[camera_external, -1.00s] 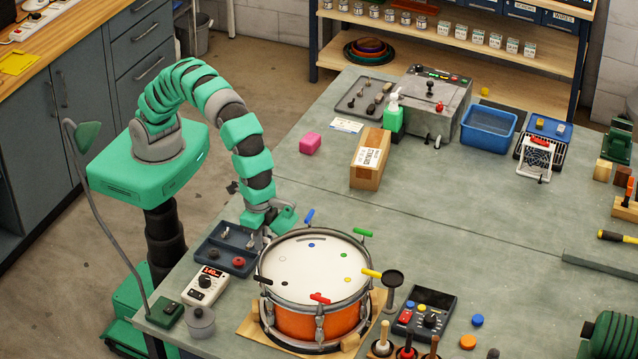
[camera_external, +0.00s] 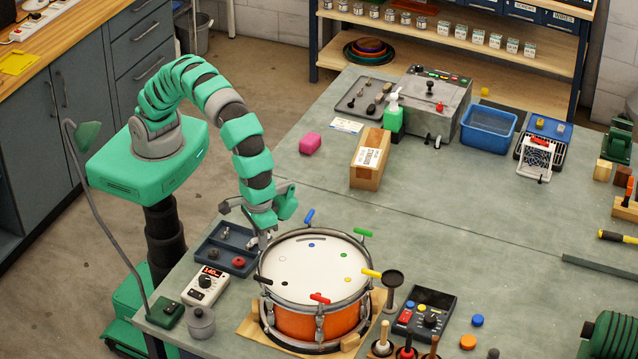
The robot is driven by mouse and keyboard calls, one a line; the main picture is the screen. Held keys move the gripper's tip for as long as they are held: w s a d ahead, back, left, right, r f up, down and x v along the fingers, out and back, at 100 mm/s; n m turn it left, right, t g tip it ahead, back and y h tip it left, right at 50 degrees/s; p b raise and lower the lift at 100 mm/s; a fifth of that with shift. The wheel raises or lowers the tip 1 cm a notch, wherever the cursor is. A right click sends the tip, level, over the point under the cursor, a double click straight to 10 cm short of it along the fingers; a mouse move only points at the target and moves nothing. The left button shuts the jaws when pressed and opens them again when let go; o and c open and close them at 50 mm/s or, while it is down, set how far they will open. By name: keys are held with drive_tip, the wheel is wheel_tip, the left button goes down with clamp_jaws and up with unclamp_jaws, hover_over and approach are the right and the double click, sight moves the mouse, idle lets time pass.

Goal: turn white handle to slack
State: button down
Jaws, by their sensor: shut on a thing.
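The orange drum (camera_external: 305,322) stands on a wooden board with its pale head (camera_external: 308,268) facing up. Coloured handles sit around its rim: blue (camera_external: 309,216), green (camera_external: 363,232), yellow (camera_external: 371,273), red (camera_external: 319,299) and black (camera_external: 263,280). My gripper (camera_external: 262,241) is at the back left of the rim, between the blue and black handles, pointing down. It is shut on the white handle there, which it mostly hides. I cannot make out the handle's exact angle.
A dark tray (camera_external: 226,247) with small parts lies just left of my gripper. A white meter (camera_external: 205,287) and a grey pot (camera_external: 200,323) are front left. A dark control box (camera_external: 425,313) and a black stand (camera_external: 393,283) are right of the drum.

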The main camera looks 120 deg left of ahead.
drive_tip(key=n, duration=0.7)
drive_tip(key=shift+w+r+p, duration=0.15)
drive_tip(key=shift+p, duration=0.25)
idle(0.3)
drive_tip(key=c, duration=1.5)
unclamp_jaws()
wheel_tip(320, 180, up, 14)
drive_tip(key=shift+f+b, duration=0.2)
drive_tip(key=shift+b, duration=0.35)
